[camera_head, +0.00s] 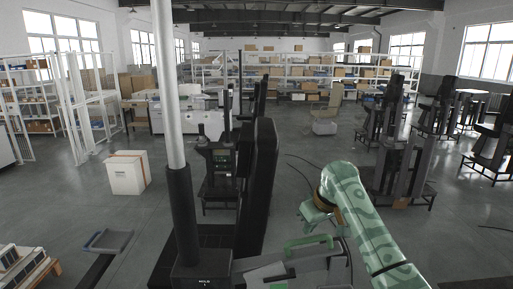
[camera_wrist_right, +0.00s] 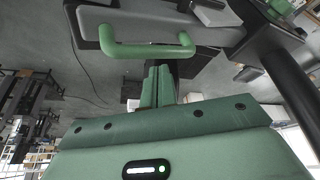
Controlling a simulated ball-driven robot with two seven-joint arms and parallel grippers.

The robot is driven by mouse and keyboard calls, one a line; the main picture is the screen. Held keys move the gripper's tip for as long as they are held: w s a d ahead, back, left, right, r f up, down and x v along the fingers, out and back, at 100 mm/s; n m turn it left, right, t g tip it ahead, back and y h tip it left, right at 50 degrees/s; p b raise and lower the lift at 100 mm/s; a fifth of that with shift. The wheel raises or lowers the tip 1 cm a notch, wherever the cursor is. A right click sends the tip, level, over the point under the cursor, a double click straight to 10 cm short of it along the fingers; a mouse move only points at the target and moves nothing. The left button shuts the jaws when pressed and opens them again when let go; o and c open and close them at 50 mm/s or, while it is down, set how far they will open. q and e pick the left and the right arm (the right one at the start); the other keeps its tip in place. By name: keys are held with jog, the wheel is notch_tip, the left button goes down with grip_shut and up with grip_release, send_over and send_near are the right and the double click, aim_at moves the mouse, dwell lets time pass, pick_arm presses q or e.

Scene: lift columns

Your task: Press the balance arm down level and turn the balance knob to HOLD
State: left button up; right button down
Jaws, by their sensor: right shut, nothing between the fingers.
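The balance arm shows as a dark and grey beam (camera_head: 318,258) low in the head view, with a green handle (camera_head: 308,241) on top. In the right wrist view the green handle (camera_wrist_right: 147,49) lies across the grey beam (camera_wrist_right: 205,37), just beyond my fingertips. My right gripper (camera_head: 312,212) is shut and empty, a little above the handle and apart from it. Its closed fingers (camera_wrist_right: 158,88) point toward the handle. A dark block with small white lettering like HOLD (camera_head: 204,281) stands at the bottom; I cannot make out the knob. My left gripper is not in view.
A silver pole in a black sleeve (camera_head: 182,215) and a tall black column (camera_head: 262,185) rise left of the beam. A white box (camera_head: 126,173) stands on the floor at left. Similar dark machines (camera_head: 395,155) stand at right. Floor between is mostly clear.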

aim_at(315, 239)
jog(key=shift+f, duration=0.65)
jog(key=shift+d+f, duration=0.25)
jog(key=shift+f, duration=0.2)
jog(key=shift+d+f, duration=0.2)
jog(key=shift+f, duration=0.25)
jog(key=shift+d+f, duration=0.3)
jog(key=shift+f, duration=0.45)
jog(key=shift+d+f, duration=0.25)
jog(key=shift+f, duration=0.55)
jog(key=shift+d+f, duration=0.25)
jog(key=shift+f, duration=0.55)
